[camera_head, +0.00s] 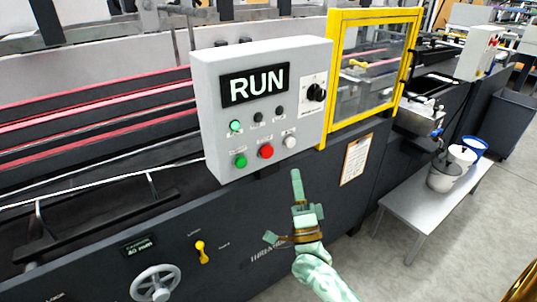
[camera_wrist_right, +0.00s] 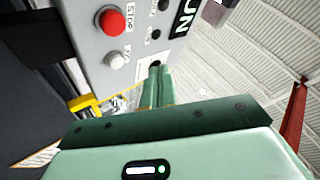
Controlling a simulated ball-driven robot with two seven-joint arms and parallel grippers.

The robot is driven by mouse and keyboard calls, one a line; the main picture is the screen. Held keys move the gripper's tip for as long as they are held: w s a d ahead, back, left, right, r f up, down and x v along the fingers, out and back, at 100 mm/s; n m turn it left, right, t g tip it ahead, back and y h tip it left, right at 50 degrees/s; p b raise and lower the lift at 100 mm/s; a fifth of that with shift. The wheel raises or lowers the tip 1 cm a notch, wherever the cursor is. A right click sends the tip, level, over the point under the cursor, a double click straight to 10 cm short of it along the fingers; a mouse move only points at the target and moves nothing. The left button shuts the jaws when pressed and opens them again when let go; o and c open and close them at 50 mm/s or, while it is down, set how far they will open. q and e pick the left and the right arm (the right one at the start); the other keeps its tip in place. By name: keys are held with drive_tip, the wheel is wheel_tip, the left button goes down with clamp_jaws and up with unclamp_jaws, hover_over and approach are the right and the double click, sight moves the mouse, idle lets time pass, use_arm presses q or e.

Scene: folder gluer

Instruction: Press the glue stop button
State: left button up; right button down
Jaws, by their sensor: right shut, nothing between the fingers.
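The grey control box (camera_head: 215,100) has a RUN display and a lower row with a green button (camera_head: 240,160), a red button (camera_head: 266,151) and a white button (camera_head: 289,141). In the right wrist view the red button (camera_wrist_right: 112,21) has a label reading STOP beside it; the white button (camera_wrist_right: 116,60) is also there. I cannot read a glue label. My right gripper (camera_head: 296,176) is shut and empty, pointing up just below the box's lower right edge in the head view. Its fingers (camera_wrist_right: 155,78) appear apart from the red button. My left gripper is not in view.
A black rotary knob (camera_head: 316,92) sits on the box's right side. A yellow-framed guard (camera_head: 333,85) stands right of it. A handwheel (camera_head: 155,284) and yellow lever (camera_head: 201,252) are on the machine below. A low table (camera_head: 410,205) with pots stands at right.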

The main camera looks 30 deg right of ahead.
drive_tip(key=b, duration=0.3)
approach(270, 148)
wheel_tip(270, 148, up, 4)
drive_tip(key=w+d, duration=0.2)
drive_tip(key=shift+w+a, duration=0.1)
drive_tip(key=shift+w, duration=0.25)
drive_tip(key=shift+w+y, duration=0.15)
drive_tip(key=shift+y, duration=0.15)
idle(1.1)
drive_tip(key=shift+w, duration=0.3)
drive_tip(key=shift+w+b, duration=0.45)
idle(0.7)
idle(0.3)
drive_tip(key=shift+s+p, duration=0.6)
drive_tip(key=shift+s, duration=0.35)
